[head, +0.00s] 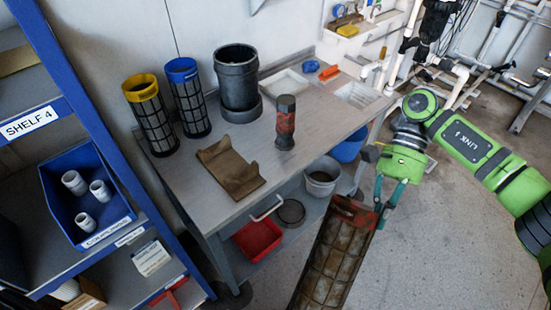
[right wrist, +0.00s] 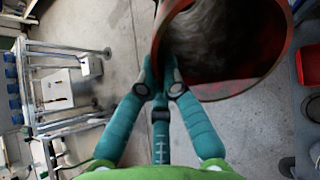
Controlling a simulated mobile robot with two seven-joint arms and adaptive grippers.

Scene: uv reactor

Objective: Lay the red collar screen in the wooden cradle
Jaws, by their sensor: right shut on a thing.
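The red collar screen (head: 330,258) is a dirty, brownish mesh cylinder with a worn red collar at its top end. It hangs tilted in front of the bench, its lower end cut off by the bottom edge of the head view. My right gripper (head: 381,204) is shut on the collar's rim. In the right wrist view the teal fingers (right wrist: 163,88) pinch the rim, and the screen's open mouth (right wrist: 225,45) shows dark inside. The wooden cradle (head: 231,168) lies empty on the bench top, left of the screen and apart from it. My left gripper is not in view.
On the bench (head: 290,165) stand a yellow-collar screen (head: 150,115), a blue-collar screen (head: 187,98), a dark cylinder (head: 237,82) and a red-and-black bottle (head: 285,123). A blue-framed shelf (head: 75,110) stands left. A grey bucket (head: 321,176) and red bin (head: 257,239) sit below the bench top.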

